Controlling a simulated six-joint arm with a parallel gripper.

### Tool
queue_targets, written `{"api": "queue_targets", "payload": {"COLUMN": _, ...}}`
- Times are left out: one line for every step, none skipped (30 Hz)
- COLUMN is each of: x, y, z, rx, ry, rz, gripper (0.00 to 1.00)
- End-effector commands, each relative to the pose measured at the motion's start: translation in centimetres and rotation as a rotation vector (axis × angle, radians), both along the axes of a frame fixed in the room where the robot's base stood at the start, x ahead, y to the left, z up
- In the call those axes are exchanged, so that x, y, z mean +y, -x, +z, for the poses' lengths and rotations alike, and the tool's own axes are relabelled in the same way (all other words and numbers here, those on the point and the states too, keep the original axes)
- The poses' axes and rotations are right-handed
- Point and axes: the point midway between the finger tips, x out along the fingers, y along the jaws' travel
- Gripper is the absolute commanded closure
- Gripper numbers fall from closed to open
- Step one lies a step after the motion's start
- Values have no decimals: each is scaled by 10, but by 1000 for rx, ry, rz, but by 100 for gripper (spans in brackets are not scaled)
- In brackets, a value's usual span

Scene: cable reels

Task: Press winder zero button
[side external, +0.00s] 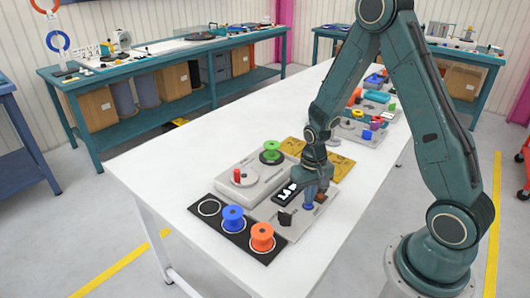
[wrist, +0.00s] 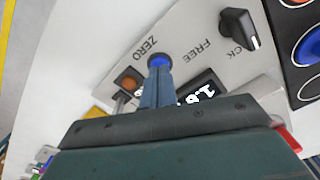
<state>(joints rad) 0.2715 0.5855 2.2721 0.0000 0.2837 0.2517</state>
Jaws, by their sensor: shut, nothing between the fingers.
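The winder (side external: 250,183) is a light grey unit with a control panel on the white table. In the wrist view, a round blue button (wrist: 159,60) sits beside the printed word ZERO.
A black knob (wrist: 238,28) stands by the FREE marking, near a lit display (wrist: 200,93). A green reel (side external: 271,150) is on the winder. A blue reel (side external: 233,217) and an orange reel (side external: 262,236) stand on a black mat (side external: 211,224) at the front.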

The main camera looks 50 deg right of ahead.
Motion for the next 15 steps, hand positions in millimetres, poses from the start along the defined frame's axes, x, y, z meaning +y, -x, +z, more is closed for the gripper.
{"api": "queue_targets", "payload": {"x": 0, "y": 0, "z": -1, "rx": 1, "ry": 0, "rz": 0, "gripper": 100}}
{"api": "queue_targets", "payload": {"x": 0, "y": 0, "z": -2, "rx": 1, "ry": 0, "rz": 0, "gripper": 100}}
{"api": "queue_targets", "payload": {"x": 0, "y": 0, "z": -3, "rx": 1, "ry": 0, "rz": 0, "gripper": 100}}
{"api": "queue_targets", "payload": {"x": 0, "y": 0, "z": -4, "rx": 1, "ry": 0, "rz": 0, "gripper": 100}}
{"api": "queue_targets", "payload": {"x": 0, "y": 0, "z": -4, "rx": 1, "ry": 0, "rz": 0, "gripper": 100}}
{"api": "queue_targets", "payload": {"x": 0, "y": 0, "z": -5, "rx": 1, "ry": 0, "rz": 0, "gripper": 100}}
{"api": "queue_targets", "payload": {"x": 0, "y": 0, "z": -6, "rx": 1, "ry": 0, "rz": 0, "gripper": 100}}
{"api": "queue_targets", "payload": {"x": 0, "y": 0, "z": -6, "rx": 1, "ry": 0, "rz": 0, "gripper": 100}}
{"api": "queue_targets", "payload": {"x": 0, "y": 0, "z": -7, "rx": 1, "ry": 0, "rz": 0, "gripper": 100}}
{"api": "queue_targets", "payload": {"x": 0, "y": 0, "z": -8, "rx": 1, "ry": 0, "rz": 0, "gripper": 100}}
{"api": "queue_targets", "payload": {"x": 0, "y": 0, "z": -8, "rx": 1, "ry": 0, "rz": 0, "gripper": 100}}
{"api": "queue_targets", "payload": {"x": 0, "y": 0, "z": -8, "rx": 0, "ry": 0, "rz": 0, "gripper": 100}}
{"api": "queue_targets", "payload": {"x": 0, "y": 0, "z": -8, "rx": 0, "ry": 0, "rz": 0, "gripper": 100}}
{"api": "queue_targets", "payload": {"x": 0, "y": 0, "z": -7, "rx": 0, "ry": 0, "rz": 0, "gripper": 100}}
{"api": "queue_targets", "payload": {"x": 0, "y": 0, "z": -6, "rx": 0, "ry": 0, "rz": 0, "gripper": 100}}
